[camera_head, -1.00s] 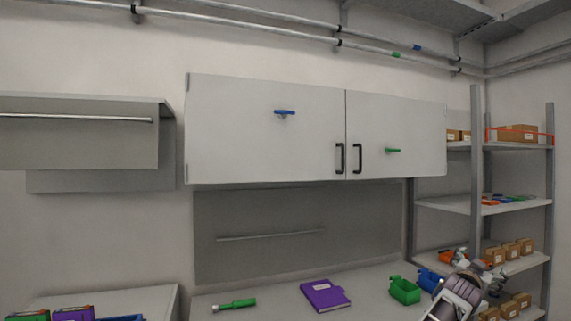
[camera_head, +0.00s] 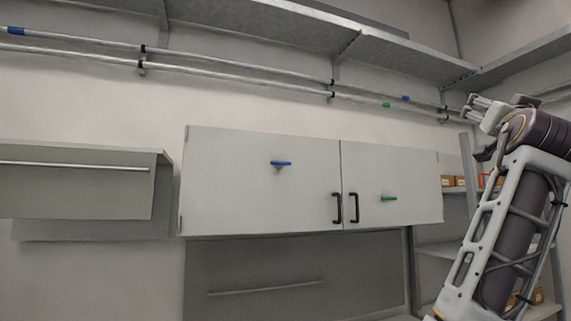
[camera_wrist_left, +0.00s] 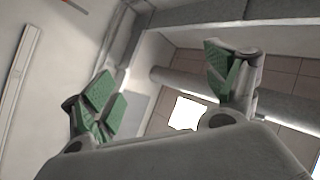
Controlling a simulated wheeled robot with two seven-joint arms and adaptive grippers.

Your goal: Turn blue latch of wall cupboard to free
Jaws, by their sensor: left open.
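The blue latch (camera_head: 281,163) sits on the left door (camera_head: 235,190) of the white wall cupboard, its bar lying about level. A green latch (camera_head: 388,198) sits on the right door (camera_head: 418,172), also about level. Both doors look shut. The latch is not recognisable in that view.
Two black handles (camera_head: 345,208) flank the door gap. Metal pipes (camera_head: 240,76) and a long shelf (camera_head: 270,30) run above the cupboard. A grey wall unit (camera_head: 75,190) hangs left. Shelving with boxes (camera_head: 455,182) stands right, partly behind my arm. The space before the blue latch looks clear.

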